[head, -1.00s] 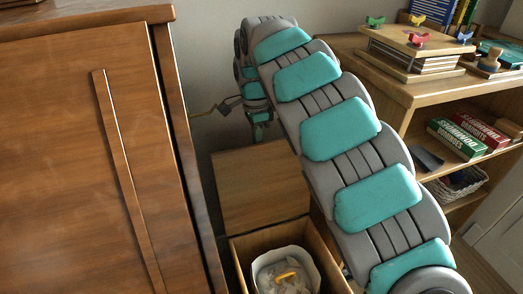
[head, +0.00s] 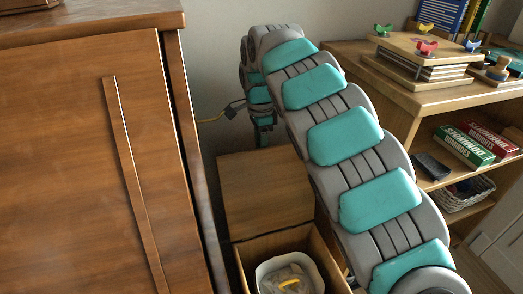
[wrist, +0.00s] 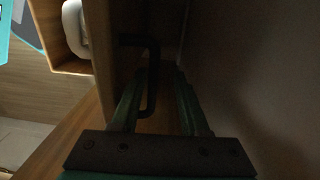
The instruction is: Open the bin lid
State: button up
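The wooden bin (head: 325,262) stands on the floor right of the cabinet, with a white liner (head: 262,277) and a yellow item in it. Its wooden lid (head: 262,192) stands raised at the back of the bin, so the bin is open at the top. My gripper (head: 264,136) reaches down behind the lid's upper edge; its tips are hidden there. In the wrist view, my gripper (wrist: 160,72) has its two green fingers apart, with a dark handle (wrist: 153,78) on the lid's outer face between them. There is a gap to the right finger; contact with the left finger is unclear.
A large wooden cabinet (head: 75,160) stands close on the left. A wooden shelf (head: 398,95) with games, a basket (head: 465,193) and a wooden press stands on the right. The grey wall is close behind the lid.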

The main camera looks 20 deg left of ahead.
notch_tip(320, 180, up, 8)
jog(key=shift+w+a+f, duration=0.15)
jog(key=shift+a+f, duration=0.05)
dwell(0.7)
jog(key=shift+d+r, duration=0.1)
jog(key=shift+d, duration=0.1)
dwell(0.4)
